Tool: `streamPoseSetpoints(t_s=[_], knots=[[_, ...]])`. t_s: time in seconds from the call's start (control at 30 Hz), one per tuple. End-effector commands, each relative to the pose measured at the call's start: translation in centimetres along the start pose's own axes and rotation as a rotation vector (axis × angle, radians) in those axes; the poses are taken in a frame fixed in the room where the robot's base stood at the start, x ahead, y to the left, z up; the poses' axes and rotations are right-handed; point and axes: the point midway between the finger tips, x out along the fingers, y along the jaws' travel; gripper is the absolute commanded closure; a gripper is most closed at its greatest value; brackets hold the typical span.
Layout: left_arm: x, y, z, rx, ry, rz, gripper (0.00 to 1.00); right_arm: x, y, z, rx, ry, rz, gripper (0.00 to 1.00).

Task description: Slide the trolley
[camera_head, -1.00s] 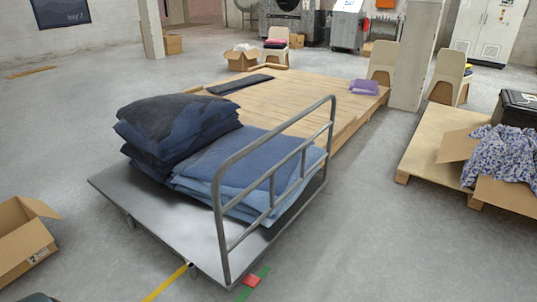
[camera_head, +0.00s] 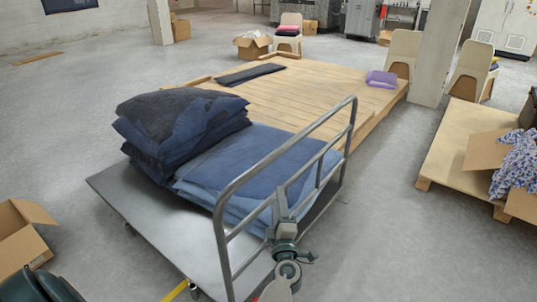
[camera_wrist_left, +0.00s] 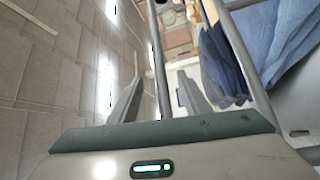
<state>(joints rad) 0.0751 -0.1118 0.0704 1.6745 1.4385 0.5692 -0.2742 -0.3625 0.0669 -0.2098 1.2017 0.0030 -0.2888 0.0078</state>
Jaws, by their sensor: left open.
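The trolley (camera_head: 145,218) is a flat grey platform with a tubular metal handle frame (camera_head: 246,176) on its right side. A stack of dark navy folded cloth (camera_head: 175,125) and a lower stack of blue folded cloth (camera_head: 245,155) lie on the deck. My left gripper (camera_head: 281,203) is at the handle frame, near its lower middle part. In the left wrist view its two fingers (camera_wrist_left: 161,100) stand apart, with a metal bar (camera_wrist_left: 157,50) showing between them. I cannot tell whether they touch it. My right gripper is not in view.
A wooden platform (camera_head: 300,92) lies directly behind the trolley, with a purple cloth (camera_head: 381,79) on it. An open cardboard box (camera_head: 22,240) stands at the left. A pallet (camera_head: 447,150) with a box of patterned cloth is at the right. Grey floor between is clear.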

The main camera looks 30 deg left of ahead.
Motion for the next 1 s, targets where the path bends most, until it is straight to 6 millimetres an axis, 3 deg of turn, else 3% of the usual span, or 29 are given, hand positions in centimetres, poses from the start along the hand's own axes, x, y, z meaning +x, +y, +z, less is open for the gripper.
streamPoseSetpoints(t_s=[0.37,0.63,1.0], knots=[[0.6,0.5,-0.9,-0.050,0.037,-0.019,0.57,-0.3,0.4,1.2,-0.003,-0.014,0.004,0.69],[1.2,0.5,-0.8,-0.049,0.036,-0.018,0.57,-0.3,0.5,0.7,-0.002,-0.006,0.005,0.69],[5.9,0.5,-1.1,-0.048,0.036,-0.016,0.57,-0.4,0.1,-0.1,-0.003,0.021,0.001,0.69]])
